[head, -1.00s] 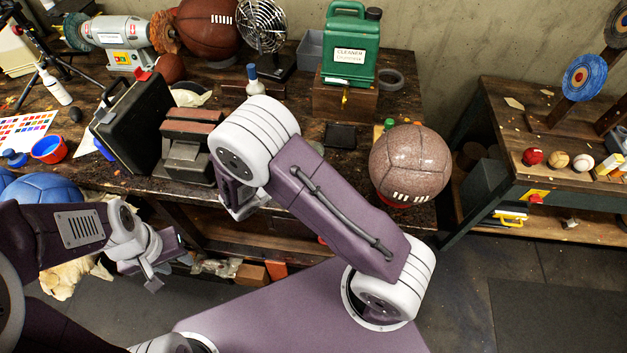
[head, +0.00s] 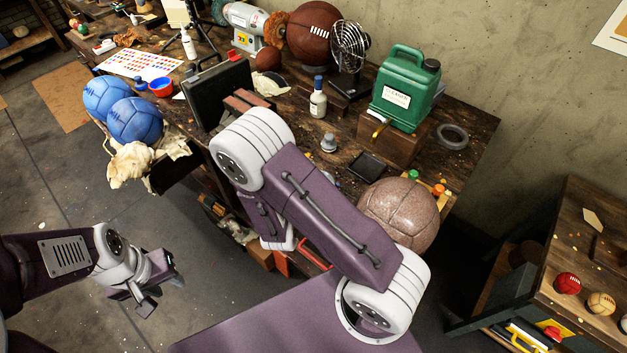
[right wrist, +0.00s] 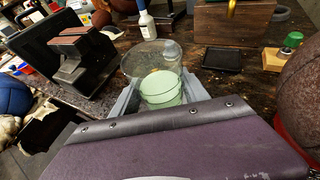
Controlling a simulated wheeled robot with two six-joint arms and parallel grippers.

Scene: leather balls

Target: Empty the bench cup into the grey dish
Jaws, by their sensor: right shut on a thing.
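In the right wrist view, a clear cup (right wrist: 151,60) with pale green contents (right wrist: 161,88) is between the two grey fingers of my right gripper (right wrist: 162,97), which is shut on it. I cannot tell whether the cup touches the bench. The cup and the right fingers are hidden behind my right arm in the head view. My left gripper (head: 150,292) is open and empty over the floor, left of the bench. I cannot make out a grey dish for certain; a small grey object (head: 329,143) stands on the bench.
A brown ball (head: 402,213) sits at the near right bench corner.

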